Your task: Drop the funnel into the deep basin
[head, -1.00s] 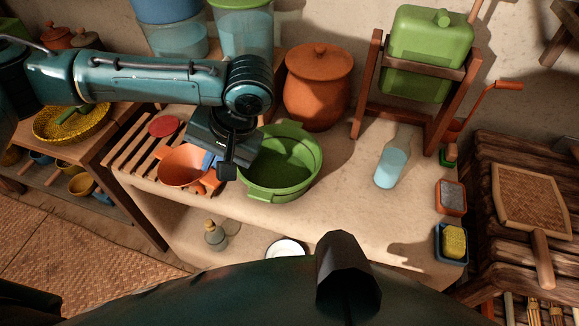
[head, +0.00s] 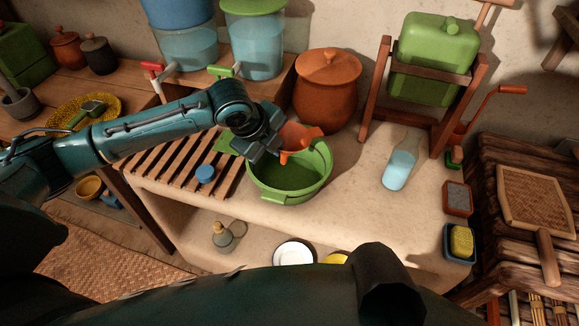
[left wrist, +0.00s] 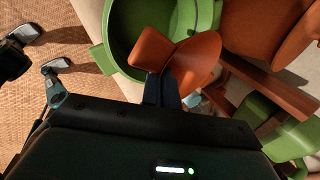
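The orange funnel (head: 302,134) is gripped in my left gripper (head: 279,145), tilted, above the far rim of the green deep basin (head: 290,180). The basin is round, empty as far as I can see, with side handles, and stands on the pale counter. In the left wrist view, the dark fingers (left wrist: 161,90) are closed on the orange funnel (left wrist: 192,62), which overlaps the edge of the green basin (left wrist: 120,48). The funnel appears above the rim, not resting inside. My right gripper is not in view.
The counter between basin and bottle is free.

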